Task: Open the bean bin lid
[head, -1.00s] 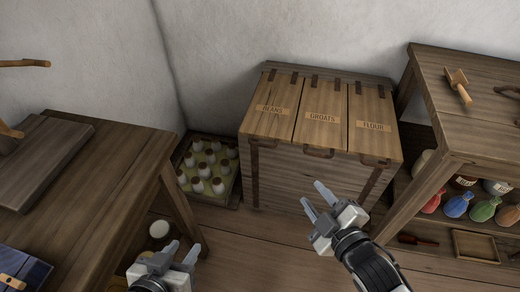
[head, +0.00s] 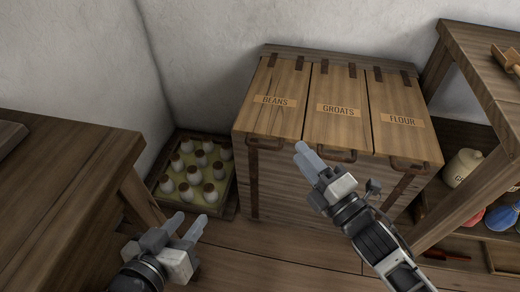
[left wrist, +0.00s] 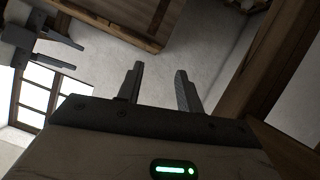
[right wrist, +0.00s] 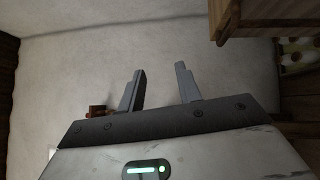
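The bean bin lid (head: 285,110) is the left one of three wooden lids on the chest, labelled BEANS. It lies shut, with a dark handle (head: 265,145) at its front edge. My right gripper (head: 301,153) appears in front of the chest, its tips just right of that handle in the head view; I see no contact. Its fingers stand apart and empty in the right wrist view (right wrist: 162,82). My left gripper (head: 188,220) is lower left, in front of the bottle crate, with its fingers apart and empty; they also show in the left wrist view (left wrist: 160,70).
The groats lid (head: 337,112) and flour lid (head: 402,118) are shut beside it. A crate of white bottles (head: 167,212) stands on the floor left of the chest. A table (head: 60,190) is at left and a shelf unit (head: 476,175) at right.

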